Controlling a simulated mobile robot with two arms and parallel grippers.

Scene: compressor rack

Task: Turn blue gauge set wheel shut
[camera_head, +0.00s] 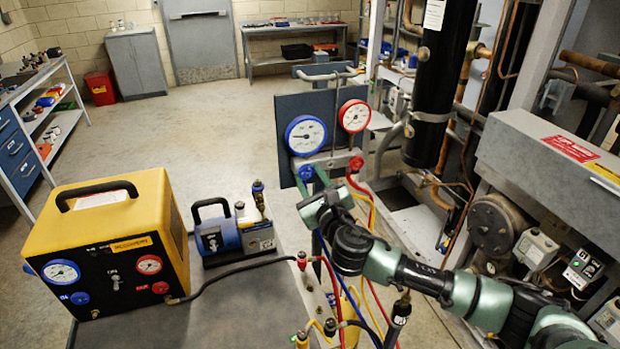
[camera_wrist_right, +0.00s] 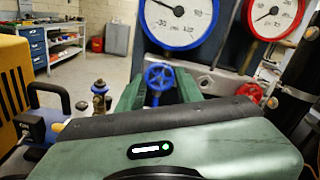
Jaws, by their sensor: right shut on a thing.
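The blue gauge set wheel (camera_head: 305,172) sits on the front of the gauge manifold below the blue gauge (camera_head: 305,135). In the right wrist view the blue wheel (camera_wrist_right: 159,77) shows between the two green fingers. My right gripper (camera_head: 310,180) reaches in from the right and is shut on the blue wheel; its fingers (camera_wrist_right: 159,90) lie on either side of it. The fingers and hand hide part of the wheel and its stem. The red wheel (camera_head: 356,163) is to the right, below the red gauge (camera_head: 354,116), apart from the gripper. My left gripper is not in view.
Blue, red and yellow hoses hang below the manifold, close to my right arm. A yellow recovery machine (camera_head: 115,240) and a blue vacuum pump (camera_head: 226,233) stand on the grey cart at left. A black cylinder (camera_head: 437,80) and copper pipes stand at right. Open floor lies behind the cart.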

